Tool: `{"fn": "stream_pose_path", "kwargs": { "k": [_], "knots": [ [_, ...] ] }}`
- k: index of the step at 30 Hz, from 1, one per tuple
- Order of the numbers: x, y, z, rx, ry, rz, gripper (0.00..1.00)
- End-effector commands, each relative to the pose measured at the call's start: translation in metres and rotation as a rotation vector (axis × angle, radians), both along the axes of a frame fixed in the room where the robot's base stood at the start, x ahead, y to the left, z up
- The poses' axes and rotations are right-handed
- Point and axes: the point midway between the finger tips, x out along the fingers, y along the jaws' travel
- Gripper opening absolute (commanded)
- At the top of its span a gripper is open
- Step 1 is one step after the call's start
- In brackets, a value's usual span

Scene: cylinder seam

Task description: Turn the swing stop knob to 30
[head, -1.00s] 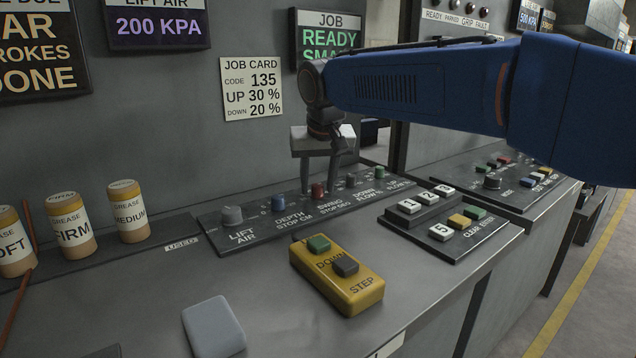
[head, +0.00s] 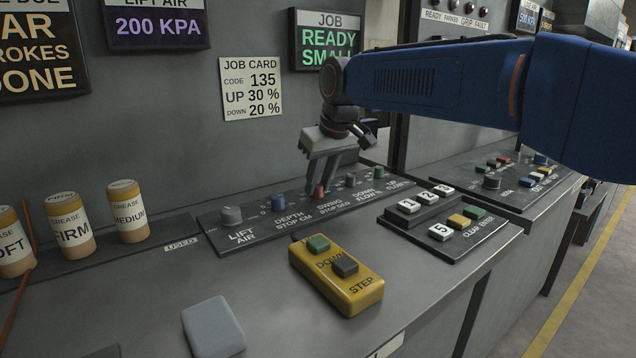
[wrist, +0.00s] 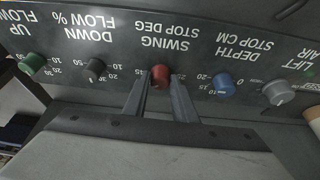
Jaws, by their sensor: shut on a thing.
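The swing stop knob is the small red one (head: 319,191) on the sloped knob panel (head: 262,232), above the label SWING STOP DEG. In the wrist view the red knob (wrist: 160,75) appears upside down, with small scale numbers around it. Its pointer mark is too small to read. My gripper (head: 320,184) reaches down from above, tilted, and is shut on this knob. In the wrist view the two fingers of my gripper (wrist: 161,84) stand one on each side of the knob.
A blue knob (head: 278,203) and a grey lift air knob (head: 231,215) are on one side, a dark knob (head: 351,180) and a green knob (head: 379,172) on the other. A yellow pendant (head: 337,277) and a keypad (head: 450,220) lie in front.

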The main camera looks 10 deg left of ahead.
Motion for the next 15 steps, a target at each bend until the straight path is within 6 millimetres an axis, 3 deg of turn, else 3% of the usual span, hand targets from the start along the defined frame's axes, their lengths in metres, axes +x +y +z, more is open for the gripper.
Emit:
{"fn": "stream_pose_path", "kwargs": {
  "k": [15],
  "knots": [
    [0.0047,-0.0025,-0.0003,0.0,0.001,0.485,0.02]
  ]
}}
